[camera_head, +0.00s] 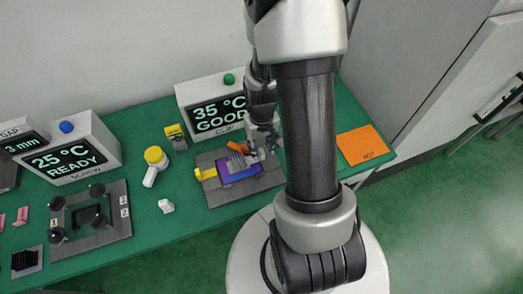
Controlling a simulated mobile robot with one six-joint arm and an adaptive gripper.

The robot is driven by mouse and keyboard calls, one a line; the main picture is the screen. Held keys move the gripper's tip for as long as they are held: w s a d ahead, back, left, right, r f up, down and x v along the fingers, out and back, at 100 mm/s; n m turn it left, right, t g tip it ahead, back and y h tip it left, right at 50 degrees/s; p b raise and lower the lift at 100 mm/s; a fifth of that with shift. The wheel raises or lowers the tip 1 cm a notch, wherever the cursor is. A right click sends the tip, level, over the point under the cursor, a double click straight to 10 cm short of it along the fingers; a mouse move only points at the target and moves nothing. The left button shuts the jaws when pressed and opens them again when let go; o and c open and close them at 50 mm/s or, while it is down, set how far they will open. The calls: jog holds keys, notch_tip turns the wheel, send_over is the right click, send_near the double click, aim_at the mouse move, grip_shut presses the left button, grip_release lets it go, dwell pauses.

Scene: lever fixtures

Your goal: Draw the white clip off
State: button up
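My gripper (262,148) is lowered over the right part of a grey fixture plate (216,197). It is small and partly hidden by my arm, so I cannot tell if its fingers are open or shut. Under and left of it lies a purple-blue board (228,178) with a grey ribbed block (236,163). An orange lever (238,147) stands behind the block, and a yellow lever (205,174) is at the board's left. I cannot clearly make out a white clip at the gripper. A small white piece (166,206) lies on the table left of the fixture.
A display box (184,97) reading "35 °C GOOD" stands behind the fixture. An orange "HOT" pad (363,145) lies to the right. A yellow-capped white cylinder (154,164), a yellow block (176,136) and a second fixture (117,226) are to the left on the green table (180,240).

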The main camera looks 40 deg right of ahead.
jog(key=shift+f, duration=0.65)
jog(key=shift+c, duration=0.5)
grip_shut()
